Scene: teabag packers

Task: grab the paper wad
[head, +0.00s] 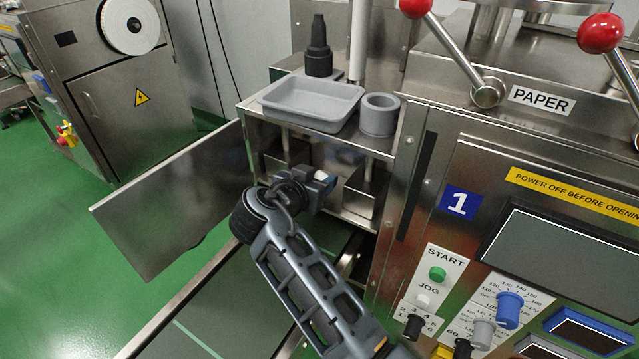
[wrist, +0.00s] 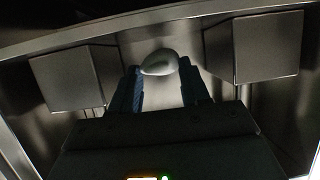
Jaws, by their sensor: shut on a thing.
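The paper wad (wrist: 160,62) is a small pale, rounded lump, seen in the wrist view at the tips of my gripper (wrist: 161,85). The two blue fingers are shut on it, one on each side. In the head view my gripper (head: 325,181) reaches into the open compartment under the small metal shelf. A small white bit of the wad (head: 319,174) shows there by the gripper, and the rest of it is hidden.
Metal blocks stand on the left (wrist: 68,78) and right (wrist: 267,47) inside the compartment. The open door (head: 170,200) swings out to the left. A grey tray (head: 312,118), a grey ring (head: 379,122) and a dark bottle (head: 318,50) stand on the shelf above.

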